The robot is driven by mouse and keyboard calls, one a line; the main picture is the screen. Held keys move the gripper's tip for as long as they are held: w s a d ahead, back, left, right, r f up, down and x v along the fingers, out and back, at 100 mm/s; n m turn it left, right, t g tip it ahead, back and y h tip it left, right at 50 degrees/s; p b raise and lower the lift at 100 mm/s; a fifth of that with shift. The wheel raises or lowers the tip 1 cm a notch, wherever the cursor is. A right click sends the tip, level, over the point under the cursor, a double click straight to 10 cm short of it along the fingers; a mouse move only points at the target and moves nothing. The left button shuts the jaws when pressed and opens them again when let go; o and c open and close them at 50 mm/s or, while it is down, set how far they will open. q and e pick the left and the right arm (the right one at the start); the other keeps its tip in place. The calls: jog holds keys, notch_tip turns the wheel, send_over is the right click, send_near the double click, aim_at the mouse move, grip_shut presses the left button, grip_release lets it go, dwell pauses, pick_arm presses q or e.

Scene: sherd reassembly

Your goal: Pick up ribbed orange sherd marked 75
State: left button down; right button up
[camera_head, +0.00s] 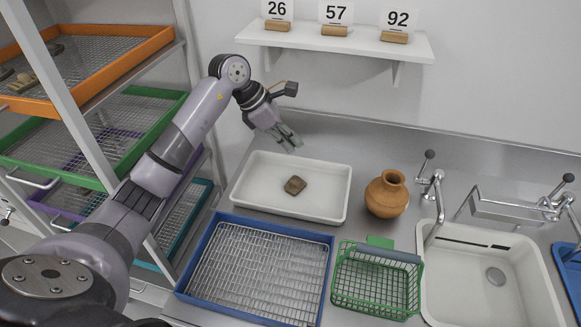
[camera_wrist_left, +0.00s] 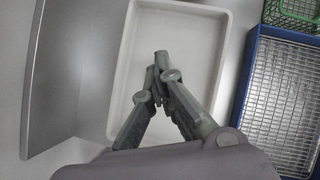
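A small brown sherd (camera_head: 295,185) lies alone in the white tray (camera_head: 255,199) on the counter. No number or ribbing can be made out on it, and I cannot tell whether it is the sherd marked 75. My left gripper (camera_head: 292,145) hangs above the back of that tray, apart from the sherd. In the left wrist view its fingertips (camera_wrist_left: 162,66) meet, with nothing seen between them, over the white tray (camera_wrist_left: 121,75). The sherd does not show in that view. My right gripper is not in view.
A blue-rimmed rack (camera_head: 258,275), a green basket (camera_head: 375,285), a clay jar (camera_head: 386,194) and a sink (camera_head: 490,285) surround the tray. Shelved trays stand left; the orange one (camera_head: 140,50) holds a few pieces. Cards 26, 57 and 92 stand on the wall shelf (camera_head: 330,42).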

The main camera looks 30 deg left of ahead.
pick_arm(q)
notch_tip(320, 180, up, 5)
jog(key=shift+r+b, duration=0.1)
jog(key=shift+b, duration=0.2)
jog(key=c, duration=2.3)
grip_release()
jog(key=o, duration=1.8)
